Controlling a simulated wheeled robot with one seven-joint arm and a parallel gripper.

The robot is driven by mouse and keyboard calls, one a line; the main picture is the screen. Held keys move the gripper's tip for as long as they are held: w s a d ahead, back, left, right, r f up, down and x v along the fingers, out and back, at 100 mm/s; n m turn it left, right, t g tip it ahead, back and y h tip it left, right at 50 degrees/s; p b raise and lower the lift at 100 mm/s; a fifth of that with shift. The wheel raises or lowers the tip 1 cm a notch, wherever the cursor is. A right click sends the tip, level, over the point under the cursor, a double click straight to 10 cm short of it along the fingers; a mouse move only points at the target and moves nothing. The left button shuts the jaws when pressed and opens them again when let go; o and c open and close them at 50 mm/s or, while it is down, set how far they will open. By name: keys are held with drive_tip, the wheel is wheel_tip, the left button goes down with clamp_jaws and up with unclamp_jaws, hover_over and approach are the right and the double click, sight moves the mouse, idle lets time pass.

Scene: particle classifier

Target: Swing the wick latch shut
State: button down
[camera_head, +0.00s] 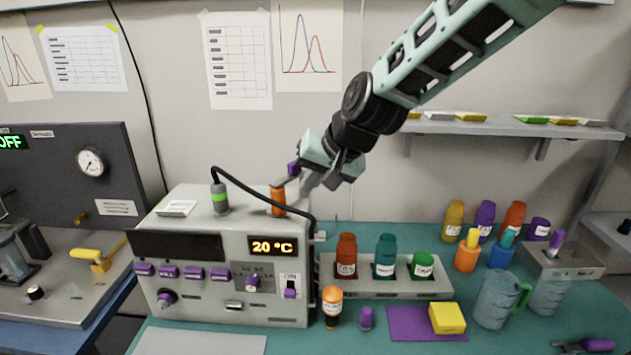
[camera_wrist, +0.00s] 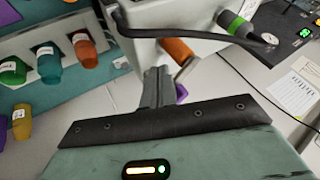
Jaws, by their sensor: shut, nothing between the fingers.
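The grey machine (camera_head: 210,230) stands on the teal bench with its display reading 20 °C. On its top, an orange cylinder (camera_head: 278,201) stands upright. It also shows in the wrist view (camera_wrist: 177,48). A grey arm with a purple knob (camera_head: 293,168) lies close to the cylinder and looks like the wick latch; the knob is partly hidden behind my fingers in the wrist view (camera_wrist: 181,92). My gripper (camera_head: 308,187) is shut and empty, just right of the cylinder and knob. Whether the fingers touch the latch I cannot tell.
A black cable (camera_head: 262,176) arches from a green-banded plug (camera_head: 220,198) over the machine top to its right side. A rack (camera_head: 385,288) with several bottles stands on the right. A shelf (camera_head: 500,127) is at the back right. Air above the machine is otherwise clear.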

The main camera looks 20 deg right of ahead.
drive_tip(key=s+r+b, duration=0.1)
drive_tip(key=s+r, duration=0.5)
drive_tip(key=r, duration=0.2)
drive_tip(key=shift+a, duration=0.1)
drive_tip(key=s+f+n+g+h, duration=0.1)
drive_tip(key=s+f+n+g, duration=0.2)
drive_tip(key=s, duration=0.9)
drive_tip(key=s+f+n+g+h, duration=0.2)
drive_tip(key=s+f+n, duration=0.5)
drive_tip(key=s+f, duration=0.5)
drive_tip(key=shift+s+g+h, duration=0.3)
drive_tip(key=shift+s+g, duration=0.3)
drive_tip(key=shift+s, duration=0.05)
drive_tip(key=shift+f+b, duration=0.2)
drive_tip(key=shift+b, duration=0.1)
